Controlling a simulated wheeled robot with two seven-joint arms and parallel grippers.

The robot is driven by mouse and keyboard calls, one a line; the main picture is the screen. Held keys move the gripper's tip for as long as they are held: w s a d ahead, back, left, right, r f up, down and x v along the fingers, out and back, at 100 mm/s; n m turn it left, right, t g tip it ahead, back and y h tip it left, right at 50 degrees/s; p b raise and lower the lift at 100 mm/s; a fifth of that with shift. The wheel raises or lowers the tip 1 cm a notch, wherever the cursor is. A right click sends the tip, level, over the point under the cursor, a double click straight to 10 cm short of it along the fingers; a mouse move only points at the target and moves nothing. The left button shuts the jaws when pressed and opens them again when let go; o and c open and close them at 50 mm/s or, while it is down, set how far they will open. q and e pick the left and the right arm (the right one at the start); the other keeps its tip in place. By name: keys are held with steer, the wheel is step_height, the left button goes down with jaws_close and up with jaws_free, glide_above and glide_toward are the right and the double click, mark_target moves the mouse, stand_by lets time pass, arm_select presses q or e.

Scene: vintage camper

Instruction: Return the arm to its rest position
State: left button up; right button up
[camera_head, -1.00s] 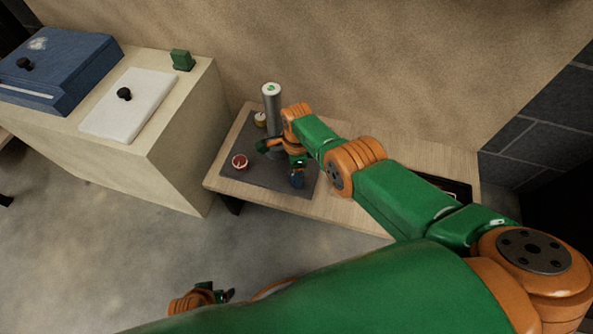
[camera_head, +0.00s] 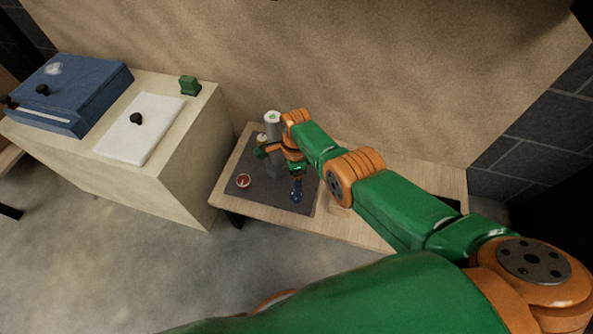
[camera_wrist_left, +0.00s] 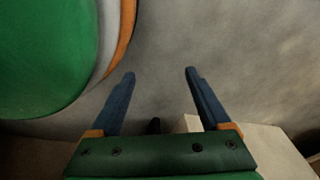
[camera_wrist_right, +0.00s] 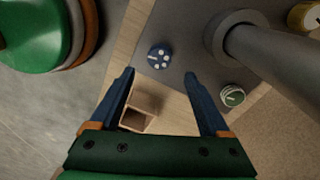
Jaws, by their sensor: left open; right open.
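My right arm reaches in from the right in the head view, and its gripper (camera_head: 279,172) is over the grey mat on the low wooden table, beside a grey cylinder (camera_head: 272,118) with a white top. In the right wrist view the right gripper (camera_wrist_right: 159,74) is open and empty. A small open wooden box (camera_wrist_right: 141,99) and a blue round item with white dots (camera_wrist_right: 158,57) show beyond its fingers. My left gripper (camera_wrist_left: 158,71) is open and empty over bare floor in the left wrist view. It is outside the head view.
The mat (camera_head: 237,162) bears a red round item (camera_head: 243,181). A green-topped round item (camera_wrist_right: 232,97) stands near the cylinder. A pale cabinet (camera_head: 185,170) stands left, with a blue box (camera_head: 70,95), a white board (camera_head: 150,115) and a green item (camera_head: 190,86) on top. The floor is clear.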

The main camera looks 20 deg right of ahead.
arm_select(q)
steer(key=shift+s+a, duration=0.1)
steer(key=shift+s, duration=0.05)
steer(key=s+d+r+p, duration=0.1)
steer(key=s+r+p, duration=0.2)
steer(key=r+p, duration=1.1)
steer(key=s+r+g+p, duration=0.1)
steer(key=s+r+p, duration=0.2)
steer(key=r+p, duration=1)
steer(key=shift+d+r+p, duration=0.35)
steer(key=shift+p, duration=0.8)
arm_select(e)
steer(key=s+d+r+n, duration=0.2)
steer(key=s+n, duration=0.5)
steer(key=s, duration=0.4)
steer(key=s+d+r+n+t, duration=0.1)
steer(key=s+d+r+n, duration=0.1)
steer(key=s+n, duration=0.6)
steer(key=s+d+r+n, duration=0.2)
steer(key=s+n, duration=0.6)
steer(key=s, duration=0.7)
steer(key=shift+s+d+r+t, duration=0.2)
steer(key=shift+s+r+t, duration=0.1)
steer(key=shift+r, duration=0.3)
arm_select(q)
steer(key=shift+s, duration=0.1)
